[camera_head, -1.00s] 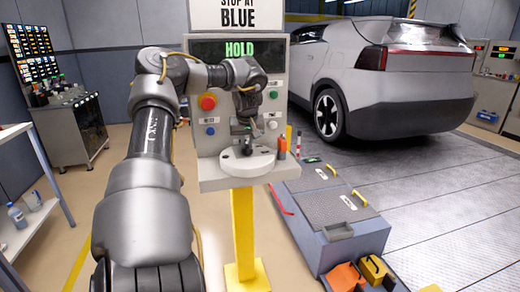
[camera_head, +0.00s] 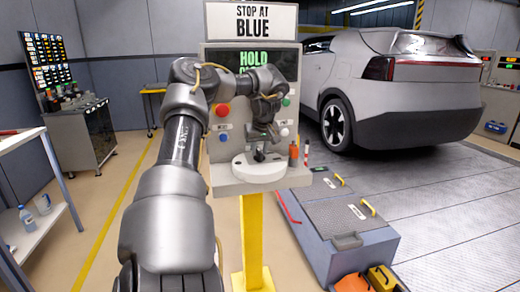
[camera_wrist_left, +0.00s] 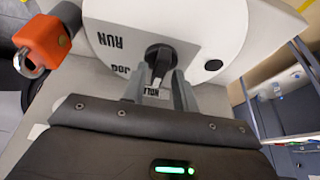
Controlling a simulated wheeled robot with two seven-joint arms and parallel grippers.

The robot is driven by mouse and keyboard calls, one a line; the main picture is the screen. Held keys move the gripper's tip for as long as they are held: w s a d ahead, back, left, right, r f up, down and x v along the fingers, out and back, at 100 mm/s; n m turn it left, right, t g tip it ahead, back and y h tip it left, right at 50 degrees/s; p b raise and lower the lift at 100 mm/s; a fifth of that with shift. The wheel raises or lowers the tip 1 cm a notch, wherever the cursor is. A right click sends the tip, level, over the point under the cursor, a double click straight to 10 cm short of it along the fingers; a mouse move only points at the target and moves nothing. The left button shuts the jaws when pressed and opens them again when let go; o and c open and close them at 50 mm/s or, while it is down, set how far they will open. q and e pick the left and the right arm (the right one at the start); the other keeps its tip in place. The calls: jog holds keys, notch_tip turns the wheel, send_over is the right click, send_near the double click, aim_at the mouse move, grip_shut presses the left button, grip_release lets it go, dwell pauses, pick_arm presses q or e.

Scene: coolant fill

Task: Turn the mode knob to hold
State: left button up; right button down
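The mode knob (camera_wrist_left: 160,57) is a small black knob on a round white dial plate (camera_wrist_left: 215,25); it also shows in the head view (camera_head: 259,155). My left gripper (camera_wrist_left: 160,78) is at the knob, its two grey fingers apart on either side of it. A gap shows between them, though light contact is hard to rule out. In the head view the left gripper (camera_head: 261,142) points down at the knob. Upside-down labels include RUN and, partly covered between the fingers, what looks like HOLD. The panel screen (camera_head: 254,57) reads HOLD in green. My right gripper is not in view.
Red (camera_head: 222,110), green, blue and white buttons sit on the panel (camera_head: 214,135). A STOP AT BLUE sign (camera_head: 251,22) is above. A grey box (camera_head: 355,240) and a silver car (camera_head: 400,85) are to the right.

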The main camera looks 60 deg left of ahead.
pick_arm(q)
jog(key=shift+o, duration=0.3)
